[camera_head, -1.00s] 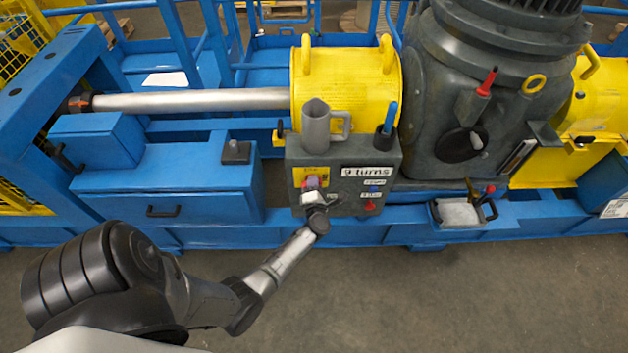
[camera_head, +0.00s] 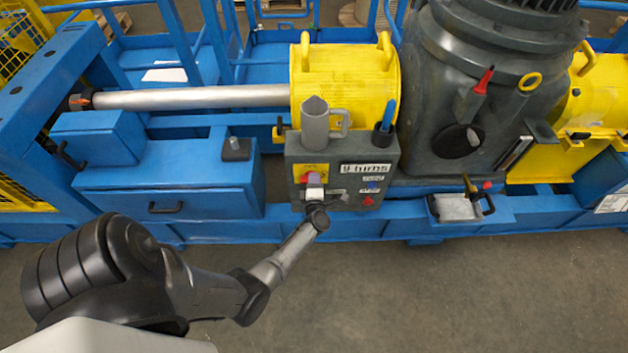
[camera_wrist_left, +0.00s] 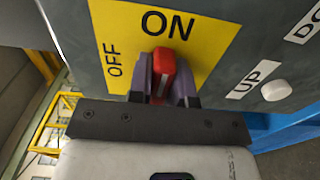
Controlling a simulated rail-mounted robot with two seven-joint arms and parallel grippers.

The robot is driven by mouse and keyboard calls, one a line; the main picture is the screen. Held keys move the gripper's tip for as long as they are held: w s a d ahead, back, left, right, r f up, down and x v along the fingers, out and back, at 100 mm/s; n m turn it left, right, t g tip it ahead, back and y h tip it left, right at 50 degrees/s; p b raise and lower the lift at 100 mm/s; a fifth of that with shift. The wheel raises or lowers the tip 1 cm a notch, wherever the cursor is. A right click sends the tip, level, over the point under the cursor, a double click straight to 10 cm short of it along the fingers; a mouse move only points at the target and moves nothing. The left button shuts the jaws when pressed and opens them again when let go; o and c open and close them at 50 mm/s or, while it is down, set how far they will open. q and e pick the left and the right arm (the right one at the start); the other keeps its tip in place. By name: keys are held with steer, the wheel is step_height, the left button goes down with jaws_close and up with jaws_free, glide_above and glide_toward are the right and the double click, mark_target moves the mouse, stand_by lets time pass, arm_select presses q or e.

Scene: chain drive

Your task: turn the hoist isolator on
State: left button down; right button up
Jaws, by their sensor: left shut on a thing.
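The hoist isolator is a red handle (camera_wrist_left: 162,72) on a yellow plate (camera_wrist_left: 205,50) marked ON and OFF. In the left wrist view the handle stands upright, its upper end towards ON; OFF is to its left. My left gripper (camera_wrist_left: 163,85) is shut on the handle, one finger on each side. In the head view the yellow plate (camera_head: 310,168) is at the left of the dark grey control box (camera_head: 345,150), and my left gripper (camera_head: 314,181) covers most of the handle. My right gripper is not in view.
A white button (camera_wrist_left: 276,90) beside the UP label is to the right in the wrist view. A grey jug (camera_head: 315,126) and a cup with a blue-handled tool (camera_head: 385,135) stand on the box. The floor in front is clear.

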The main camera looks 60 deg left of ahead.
arm_select(q)
steer(key=c, duration=1)
jaws_free()
steer(key=shift+c, duration=0.2)
steer(key=shift+s+d+p, duration=0.25)
steer(key=shift+d+p, duration=0.05)
steer(key=shift+d, duration=0.2)
steer(key=p+v, duration=0.2)
steer(key=v, duration=1)
steer(key=shift+s+d+p, duration=0.2)
steer(key=shift+d+p, duration=0.1)
steer(key=shift+p, duration=0.05)
